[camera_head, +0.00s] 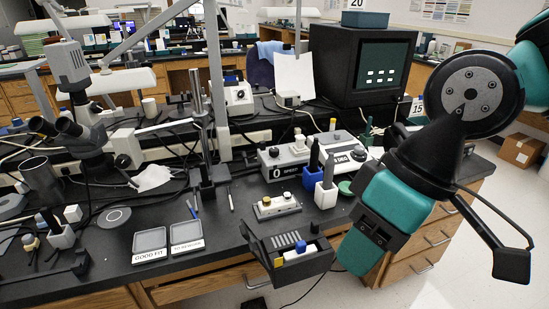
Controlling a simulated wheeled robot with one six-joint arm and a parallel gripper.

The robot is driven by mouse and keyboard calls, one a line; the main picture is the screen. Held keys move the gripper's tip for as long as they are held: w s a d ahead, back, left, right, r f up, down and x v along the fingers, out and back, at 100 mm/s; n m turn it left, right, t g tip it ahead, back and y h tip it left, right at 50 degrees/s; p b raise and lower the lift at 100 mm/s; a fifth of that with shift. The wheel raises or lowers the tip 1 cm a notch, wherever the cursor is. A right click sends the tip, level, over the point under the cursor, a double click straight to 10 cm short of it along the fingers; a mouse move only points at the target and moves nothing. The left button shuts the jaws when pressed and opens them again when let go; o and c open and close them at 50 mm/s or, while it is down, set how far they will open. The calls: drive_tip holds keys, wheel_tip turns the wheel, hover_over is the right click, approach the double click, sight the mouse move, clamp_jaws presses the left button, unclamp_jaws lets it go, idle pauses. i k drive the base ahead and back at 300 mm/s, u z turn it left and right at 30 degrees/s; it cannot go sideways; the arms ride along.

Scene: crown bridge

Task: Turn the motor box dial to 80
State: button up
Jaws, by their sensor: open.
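The grey motor box (286,163) stands on the black bench near the middle, with a "0 SPEED" label on its front left. A light round dial (299,142) shows on its top. A second dark and white round part sits at its right end, near a "DEG" label. My gripper (353,258) is at the end of my teal and black arm, low on the right, in front of the bench. It is open, apart from the motor box and touching no dial. Its fingertips are hard to make out.
Two labelled grey trays (187,236) and a microscope (85,140) are left. A black monitor box (332,62) is behind.

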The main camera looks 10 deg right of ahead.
sight(273, 152)
drive_tip(key=u, duration=0.45)
drive_tip(key=i, duration=0.95)
drive_tip(key=z, duration=0.15)
